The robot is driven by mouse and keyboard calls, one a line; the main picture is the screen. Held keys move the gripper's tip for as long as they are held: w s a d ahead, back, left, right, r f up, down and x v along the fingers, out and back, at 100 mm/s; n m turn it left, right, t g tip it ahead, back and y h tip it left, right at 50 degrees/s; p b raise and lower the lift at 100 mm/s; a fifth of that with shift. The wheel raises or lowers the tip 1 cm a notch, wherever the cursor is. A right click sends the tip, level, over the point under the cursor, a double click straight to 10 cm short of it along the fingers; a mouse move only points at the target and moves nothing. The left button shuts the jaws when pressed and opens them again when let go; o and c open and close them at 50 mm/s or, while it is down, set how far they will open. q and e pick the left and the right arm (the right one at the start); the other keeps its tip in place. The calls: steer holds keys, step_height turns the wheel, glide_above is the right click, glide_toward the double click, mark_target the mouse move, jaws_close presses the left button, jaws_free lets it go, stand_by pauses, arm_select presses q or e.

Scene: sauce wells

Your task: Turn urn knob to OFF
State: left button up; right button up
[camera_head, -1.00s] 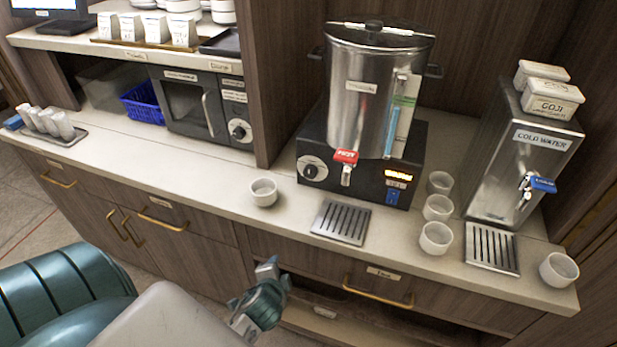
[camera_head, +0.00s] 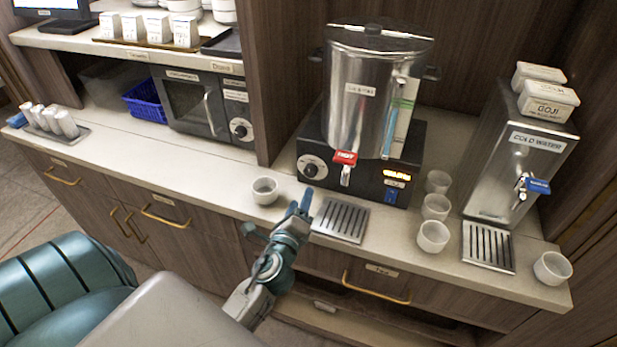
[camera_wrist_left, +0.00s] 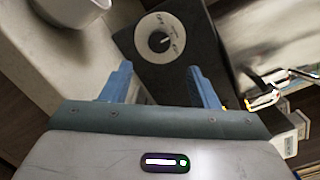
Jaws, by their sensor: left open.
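The steel urn (camera_head: 365,100) stands on its black base at the back of the counter. Its knob (camera_head: 311,168), a dark dial on a white plate, is at the left of the base's front face. The knob (camera_wrist_left: 159,41) also shows in the left wrist view, beyond and between my fingertips. A lit amber display (camera_head: 397,175) is on the right of the base. My left gripper (camera_head: 299,202) is open and empty, in front of and below the knob, apart from it. In the left wrist view its two blue fingers (camera_wrist_left: 160,75) are spread. My right gripper is not in view.
A white cup (camera_head: 265,190) stands just left of my left gripper. A drip tray (camera_head: 342,220) lies to its right, below the red-handled tap (camera_head: 345,160). Several cups and a cold water dispenser (camera_head: 515,160) are farther right.

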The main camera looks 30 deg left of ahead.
mark_target(310, 174)
arm_select(q)
steer(key=p+x, duration=0.1)
steer(key=x, duration=0.6)
steer(key=shift+w+a+p, duration=0.15)
steer(key=shift+w+p, duration=0.2)
steer(key=shift+p, duration=0.05)
steer(key=shift+w+a, duration=0.2)
steer(key=shift+w, duration=0.4)
steer(key=shift+c, duration=0.8)
steer(key=c, duration=0.8)
